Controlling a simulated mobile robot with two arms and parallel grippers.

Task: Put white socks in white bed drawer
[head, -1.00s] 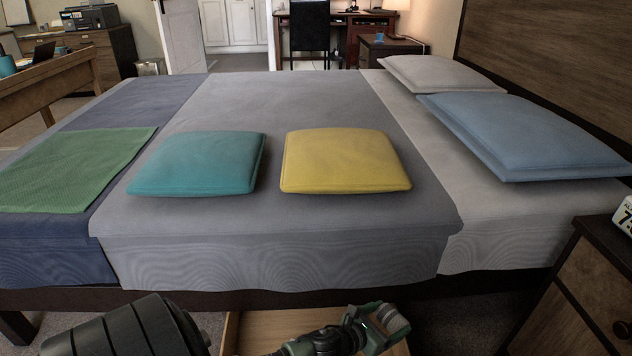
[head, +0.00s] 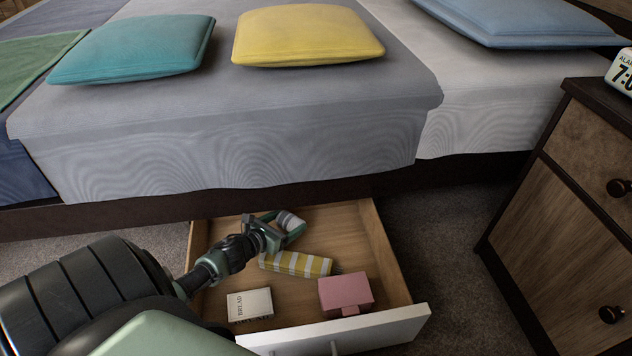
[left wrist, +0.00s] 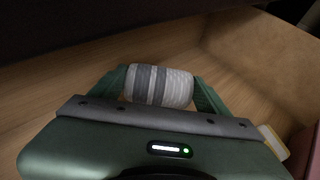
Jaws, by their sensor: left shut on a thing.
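The white bed drawer (head: 402,322) is pulled out from under the bed; it has a white front and a wooden inside. My left gripper (head: 288,226) is over the back part of the drawer, inside its walls as seen from above. It is shut on the rolled white socks (head: 291,221), which look white with grey stripes. In the left wrist view the socks (left wrist: 158,86) sit between the two green fingers, with the wooden drawer floor behind them. I cannot tell whether the socks touch the floor. My right gripper is not in view.
The bed (head: 230,150) overhangs the drawer's back. A nightstand (head: 560,190) stands at the right.

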